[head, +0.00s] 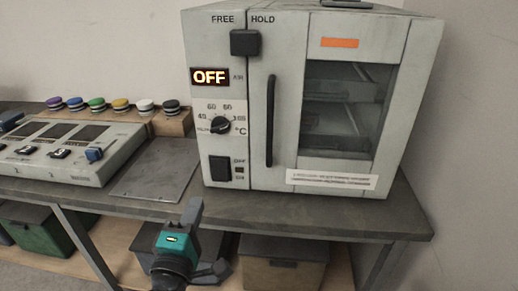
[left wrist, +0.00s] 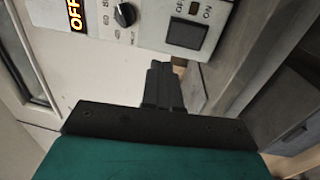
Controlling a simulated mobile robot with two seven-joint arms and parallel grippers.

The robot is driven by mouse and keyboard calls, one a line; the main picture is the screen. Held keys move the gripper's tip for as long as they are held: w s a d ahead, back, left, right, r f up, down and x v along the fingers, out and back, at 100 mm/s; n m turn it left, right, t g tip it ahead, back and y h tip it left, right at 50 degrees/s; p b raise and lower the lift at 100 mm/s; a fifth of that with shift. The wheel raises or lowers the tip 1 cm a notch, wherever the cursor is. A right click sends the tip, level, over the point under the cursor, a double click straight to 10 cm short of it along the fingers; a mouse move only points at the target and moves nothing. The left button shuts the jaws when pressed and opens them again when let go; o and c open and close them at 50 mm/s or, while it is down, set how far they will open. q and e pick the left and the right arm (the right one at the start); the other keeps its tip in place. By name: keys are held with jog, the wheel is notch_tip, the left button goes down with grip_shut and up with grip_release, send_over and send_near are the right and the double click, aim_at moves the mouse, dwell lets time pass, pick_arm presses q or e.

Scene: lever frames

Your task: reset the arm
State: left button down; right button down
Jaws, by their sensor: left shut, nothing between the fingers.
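My left gripper (head: 194,208) is in front of the bench edge, below the oven's left front corner. Its arm comes up from the bottom of the head view, with a teal wrist. In the left wrist view its dark fingers (left wrist: 162,85) are together, with nothing between them. They point toward the lower part of the oven panel, apart from the black rocker switch (left wrist: 187,33) as far as I can see. The white oven (head: 222,130) has a lit display (head: 209,77) reading OFF. My right gripper is not in view.
The oven's door handle (head: 270,120) is vertical and the door looks closed. A black knob (head: 244,42) sits under FREE and HOLD. A dial (head: 221,125) is on the panel. A control box (head: 75,150) and several coloured knobs stand left. Bins sit below the bench.

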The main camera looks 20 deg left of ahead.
pick_arm(q)
jog(key=s+d+f+m+g+h+p, duration=0.1)
jog(key=s+d+f+m+g+h, duration=0.2)
jog(key=f+m, duration=0.6)
jog(key=s+d+f+m+g+h+p, duration=0.1)
jog(key=s+d+f+m+g+h, duration=0.2)
jog(key=f+m, duration=0.6)
jog(key=s+d+m+g, duration=0.2)
jog(key=d+m, duration=0.1)
jog(key=m, duration=0.2)
jog(key=shift+s+d+f+h, duration=0.15)
jog(key=shift+s+f+h, duration=0.15)
jog(key=shift+s, duration=0.05)
